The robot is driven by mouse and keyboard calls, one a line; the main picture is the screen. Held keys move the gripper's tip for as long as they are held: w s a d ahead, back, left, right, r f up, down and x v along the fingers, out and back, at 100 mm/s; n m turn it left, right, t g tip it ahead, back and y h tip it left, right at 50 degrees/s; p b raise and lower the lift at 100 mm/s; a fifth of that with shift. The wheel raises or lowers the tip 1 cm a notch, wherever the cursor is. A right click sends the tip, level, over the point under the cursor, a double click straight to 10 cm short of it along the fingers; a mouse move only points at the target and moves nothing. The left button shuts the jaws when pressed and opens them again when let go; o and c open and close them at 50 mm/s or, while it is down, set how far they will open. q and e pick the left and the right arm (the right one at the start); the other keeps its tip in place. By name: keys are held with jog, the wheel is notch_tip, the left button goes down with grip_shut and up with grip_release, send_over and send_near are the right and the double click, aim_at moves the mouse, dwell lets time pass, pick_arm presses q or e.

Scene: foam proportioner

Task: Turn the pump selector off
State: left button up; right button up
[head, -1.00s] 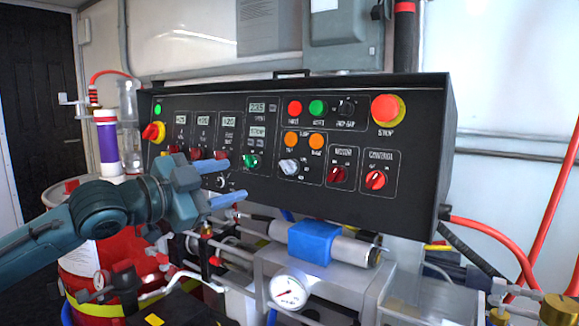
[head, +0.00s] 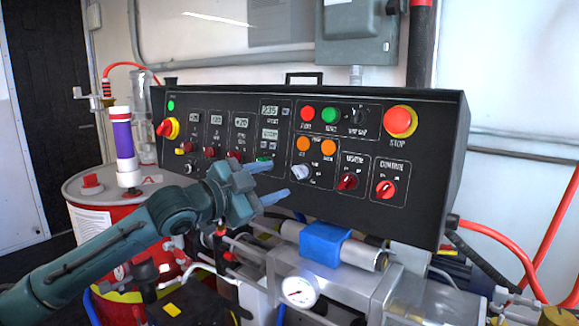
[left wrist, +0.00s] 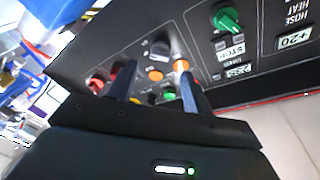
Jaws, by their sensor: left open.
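The grey selector knob (head: 299,172) sits below two orange lamps on the black control panel. Its label is too small to read, so I cannot be sure it is the pump selector. In the left wrist view the grey knob (left wrist: 159,48) appears upside down, just beyond and between my fingertips. My left gripper (head: 277,178) is open and empty, in front of the panel and left of the grey knob. It also shows in the left wrist view (left wrist: 157,62), apart from the knob. A green knob (head: 264,160) is partly hidden behind its upper finger. My right gripper is out of view.
Red knobs (head: 347,181) and (head: 386,188) lie right of the grey knob. A red stop button (head: 400,121) is at upper right. A blue-wrapped cylinder (head: 325,243) and a gauge (head: 300,292) stand below the panel. A red drum (head: 110,215) is at left.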

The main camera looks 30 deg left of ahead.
aim_at(295, 173)
pick_arm(q)
jog(key=x, duration=0.4)
jog(key=shift+w+d+r+p, duration=0.1)
jog(key=shift+w+r+p, duration=0.05)
jog(key=shift+p, duration=0.25)
jog(key=shift+w+d, duration=0.25)
jog(key=shift+w, duration=0.4)
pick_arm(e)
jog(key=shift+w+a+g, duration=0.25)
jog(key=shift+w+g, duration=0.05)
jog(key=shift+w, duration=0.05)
pick_arm(q)
jog(key=shift+c, duration=0.2)
jog(key=c, duration=0.9)
jog(key=shift+c, duration=0.2)
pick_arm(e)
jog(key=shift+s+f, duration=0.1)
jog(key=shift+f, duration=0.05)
